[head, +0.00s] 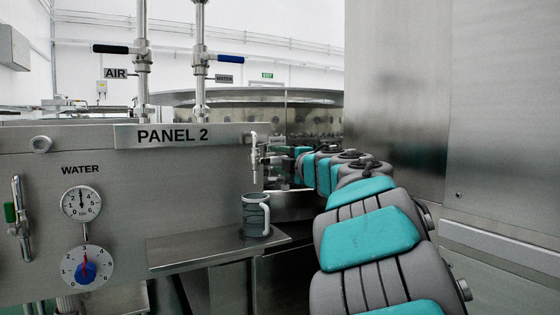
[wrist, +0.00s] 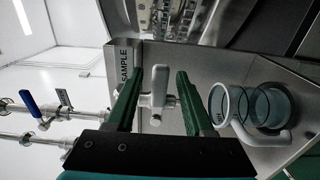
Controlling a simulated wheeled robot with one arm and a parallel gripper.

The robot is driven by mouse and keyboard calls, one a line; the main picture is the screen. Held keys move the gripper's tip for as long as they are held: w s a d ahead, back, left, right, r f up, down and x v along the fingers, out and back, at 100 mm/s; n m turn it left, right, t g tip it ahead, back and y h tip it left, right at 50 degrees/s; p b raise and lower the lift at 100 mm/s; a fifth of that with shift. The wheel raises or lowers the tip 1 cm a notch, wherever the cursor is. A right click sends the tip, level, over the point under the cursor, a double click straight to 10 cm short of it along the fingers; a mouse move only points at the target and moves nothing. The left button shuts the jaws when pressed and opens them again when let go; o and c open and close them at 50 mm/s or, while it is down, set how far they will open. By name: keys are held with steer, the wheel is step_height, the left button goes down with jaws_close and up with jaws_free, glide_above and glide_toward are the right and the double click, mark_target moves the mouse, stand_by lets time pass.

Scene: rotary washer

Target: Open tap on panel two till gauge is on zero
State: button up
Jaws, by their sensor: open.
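Panel 2 (head: 205,185) is a steel panel on the left of the head view. A small tap (head: 255,155) is at its right end, above a shelf. In the wrist view the tap's pale handle (wrist: 158,84) sits between the two green fingers of my gripper (wrist: 160,72), with gaps on both sides. My gripper is open and also shows beside the tap in the head view (head: 279,164). The round WATER gauge (head: 81,203) is on the panel's left; its needle points roughly straight up. A dial with a blue knob (head: 88,270) is below it.
A clear cup with a white handle (head: 255,216) stands on the shelf (head: 215,251) below the tap. AIR and WATER pipes with lever valves (head: 229,59) rise behind the panel. A tall steel wall (head: 500,120) stands to the right.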

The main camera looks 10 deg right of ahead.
jaws_close()
stand_by(0.3)
stand_by(1.1)
